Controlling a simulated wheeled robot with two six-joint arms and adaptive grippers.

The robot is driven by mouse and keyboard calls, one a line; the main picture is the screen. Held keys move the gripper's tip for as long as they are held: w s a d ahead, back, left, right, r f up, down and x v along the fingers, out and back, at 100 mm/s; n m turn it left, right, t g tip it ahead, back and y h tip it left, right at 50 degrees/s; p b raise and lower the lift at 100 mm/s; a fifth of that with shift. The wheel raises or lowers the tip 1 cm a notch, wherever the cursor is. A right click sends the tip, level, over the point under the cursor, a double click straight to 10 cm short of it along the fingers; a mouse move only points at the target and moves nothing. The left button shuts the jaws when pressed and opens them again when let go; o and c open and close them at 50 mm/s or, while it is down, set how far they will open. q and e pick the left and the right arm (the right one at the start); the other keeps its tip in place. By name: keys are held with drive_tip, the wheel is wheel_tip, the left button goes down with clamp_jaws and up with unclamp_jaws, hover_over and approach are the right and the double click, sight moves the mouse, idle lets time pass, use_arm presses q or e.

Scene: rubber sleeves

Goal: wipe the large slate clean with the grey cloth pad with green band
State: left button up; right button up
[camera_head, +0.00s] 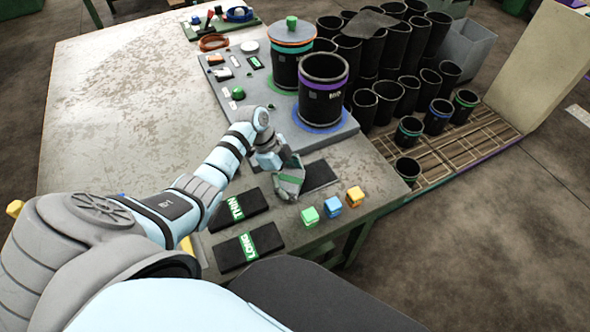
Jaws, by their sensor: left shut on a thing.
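My left gripper (281,163) is shut on the grey cloth pad with green band (290,183), near the front right of the table. The pad is tilted and partly covered by the gripper. It is at the left edge of a plain dark slate (320,175); I cannot tell whether they touch. Two more dark slates lie to the left, each with a green patch and pale lettering: an upper one (258,203) and a lower one (229,257) that looks the largest. My right gripper is not in view.
Green (309,215), blue (332,206) and orange (355,196) blocks stand near the front edge. A grey panel (240,110) carries two black cylinders (324,85). Several black sleeves (388,95) stand beyond the right edge. The table's left (120,110) is clear.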

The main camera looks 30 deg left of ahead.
use_arm(q)
wheel_tip(320, 180, up, 3)
drive_tip(key=shift+s+a+f+p, duration=0.1)
drive_tip(key=shift+f+p, duration=0.05)
drive_tip(key=shift+p, duration=0.25)
drive_tip(key=p, duration=0.1)
drive_tip(key=r+p, duration=0.2)
drive_tip(key=shift+w+d+r, duration=0.25)
drive_tip(key=shift+w+d, duration=0.05)
drive_tip(key=shift+w, duration=0.1)
wheel_tip(320, 180, up, 3)
drive_tip(key=p, duration=0.3)
drive_tip(key=shift+s, duration=0.15)
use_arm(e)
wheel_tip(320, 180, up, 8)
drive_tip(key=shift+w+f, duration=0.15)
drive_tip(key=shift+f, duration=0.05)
